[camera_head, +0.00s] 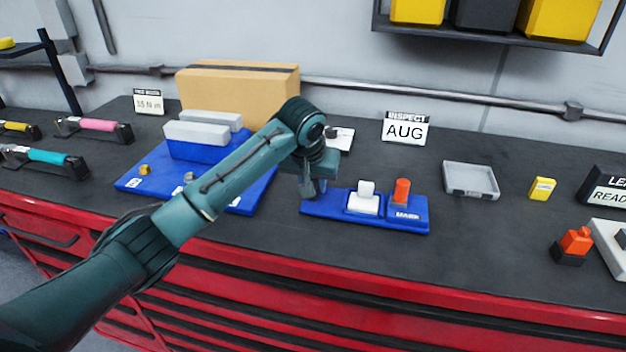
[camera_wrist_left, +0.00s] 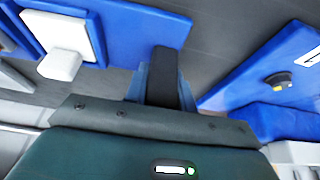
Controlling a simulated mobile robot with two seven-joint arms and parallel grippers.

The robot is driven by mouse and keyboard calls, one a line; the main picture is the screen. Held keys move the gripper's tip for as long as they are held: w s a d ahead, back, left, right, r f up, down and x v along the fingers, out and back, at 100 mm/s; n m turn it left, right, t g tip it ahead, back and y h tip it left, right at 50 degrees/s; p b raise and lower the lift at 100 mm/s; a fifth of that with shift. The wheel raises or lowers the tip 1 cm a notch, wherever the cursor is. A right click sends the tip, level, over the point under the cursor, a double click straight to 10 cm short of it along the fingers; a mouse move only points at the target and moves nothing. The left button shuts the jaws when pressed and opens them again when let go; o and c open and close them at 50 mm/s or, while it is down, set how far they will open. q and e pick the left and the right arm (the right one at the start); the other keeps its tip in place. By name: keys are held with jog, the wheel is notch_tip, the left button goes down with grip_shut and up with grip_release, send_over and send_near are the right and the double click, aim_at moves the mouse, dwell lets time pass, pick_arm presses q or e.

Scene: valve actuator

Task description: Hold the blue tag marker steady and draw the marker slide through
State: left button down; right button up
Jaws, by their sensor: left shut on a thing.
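The blue tag marker (camera_head: 333,208) is a long flat blue base lying on the dark bench top. A white slide with an upright tab (camera_head: 363,200) sits near its middle, and an orange-red block (camera_head: 402,190) stands near its right end beside a small label. My left gripper (camera_head: 316,190) is low at the marker's left end, shut on the base. In the left wrist view the gripper (camera_wrist_left: 165,85) meets the edge of the blue base (camera_wrist_left: 150,28), and the white slide (camera_wrist_left: 66,42) shows to the left. My right gripper is not in view.
A blue fixture (camera_head: 150,187) with grey blocks lies left, partly behind my arm. A cardboard box (camera_head: 235,88) and an INSPECT AUG sign (camera_head: 405,129) stand behind. A grey tray (camera_head: 470,180) and yellow block (camera_head: 541,189) lie right.

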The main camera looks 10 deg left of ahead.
pick_arm(q)
jog(key=shift+s+f, duration=0.1)
jog(key=shift+f, duration=0.4)
dwell(0.9)
jog(key=shift+r, duration=0.35)
dwell(1.8)
jog(key=c, duration=1.1)
grip_release()
jog(key=v, duration=1.2)
